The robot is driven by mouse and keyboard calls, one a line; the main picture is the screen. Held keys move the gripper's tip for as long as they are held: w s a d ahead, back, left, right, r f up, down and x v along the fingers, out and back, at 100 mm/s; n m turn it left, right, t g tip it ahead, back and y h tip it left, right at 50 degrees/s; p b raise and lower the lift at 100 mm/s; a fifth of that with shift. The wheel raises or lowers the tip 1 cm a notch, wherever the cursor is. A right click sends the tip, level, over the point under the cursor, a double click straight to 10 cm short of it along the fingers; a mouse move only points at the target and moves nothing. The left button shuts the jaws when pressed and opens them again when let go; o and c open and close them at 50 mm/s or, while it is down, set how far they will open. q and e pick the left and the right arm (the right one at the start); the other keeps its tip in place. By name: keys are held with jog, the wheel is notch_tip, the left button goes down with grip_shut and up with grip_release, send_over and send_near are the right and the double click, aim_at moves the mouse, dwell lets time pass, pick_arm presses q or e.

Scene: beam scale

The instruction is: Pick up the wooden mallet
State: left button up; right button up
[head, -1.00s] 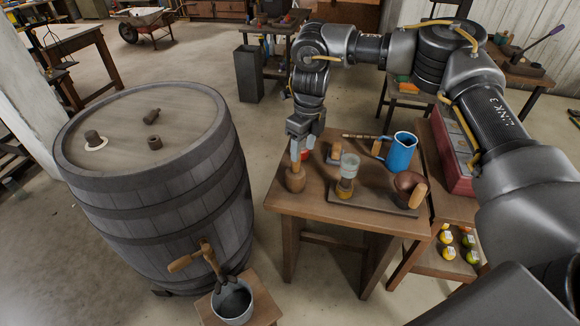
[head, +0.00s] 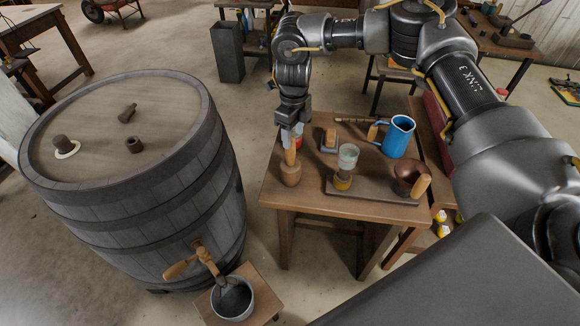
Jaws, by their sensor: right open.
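The wooden mallet (head: 291,173) stands upright on its head at the left end of the small wooden table, handle up. My right gripper (head: 290,141) points down from above at the handle. Its fingers are open and sit around or right beside the upper handle; whether they touch it I cannot tell. They partly hide the handle. The mallet's head rests on the tabletop. My left gripper is not in view.
Right of the mallet are a tray (head: 372,194) with a glass (head: 348,157) and a copper vessel (head: 408,174), and a blue jug (head: 397,137) behind. A large barrel (head: 130,190) with a wooden tap (head: 202,257) above a bucket (head: 232,302) stands left.

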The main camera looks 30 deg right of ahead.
aim_at(290, 161)
jog(key=shift+a+f, duration=0.1)
jog(key=shift+f, duration=0.1)
jog(key=f, duration=0.1)
jog(key=f+p, duration=0.1)
jog(key=f, duration=0.1)
jog(key=f+p, duration=0.1)
jog(key=shift+w+a+f, duration=0.15)
jog(key=shift+a+f, duration=0.1)
jog(key=shift+f, duration=0.15)
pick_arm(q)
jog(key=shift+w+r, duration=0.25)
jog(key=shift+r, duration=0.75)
pick_arm(e)
jog(key=c, duration=1)
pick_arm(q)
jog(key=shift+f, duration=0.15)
pick_arm(e)
jog(key=shift+w+r, duration=0.1)
jog(key=shift+r, duration=0.1)
jog(key=shift+c, duration=0.2)
